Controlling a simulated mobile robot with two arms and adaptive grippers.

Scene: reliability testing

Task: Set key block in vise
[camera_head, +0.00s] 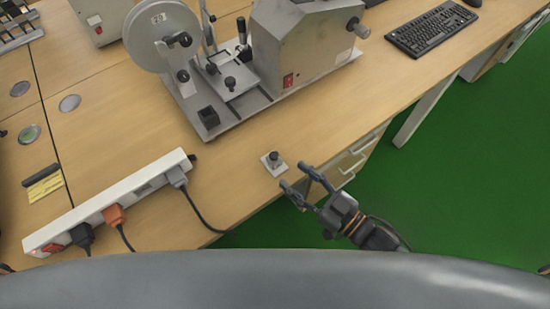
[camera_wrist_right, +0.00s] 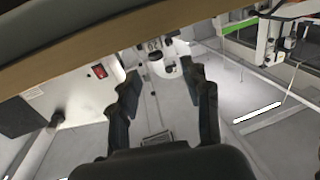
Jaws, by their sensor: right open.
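The key block (camera_head: 273,163) is a small pale square piece with a dark knob on top. It sits on the wooden table near the front edge in the head view. My right gripper (camera_head: 294,176) is open and empty, its two fingers apart just to the lower right of the block. The right wrist view shows the spread fingers (camera_wrist_right: 163,78) with nothing held between them. The vise appears to be the small clamp (camera_head: 230,82) with dark knobs on the machine's grey base plate, farther back. My left gripper is out of view.
The grey machine (camera_head: 305,45) with a round disc stands at the back. A white power strip (camera_head: 110,200) with several plugs lies at the left, a cable hanging over the front edge. A keyboard (camera_head: 432,28) is at the far right. Bare table (camera_head: 225,155) surrounds the block.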

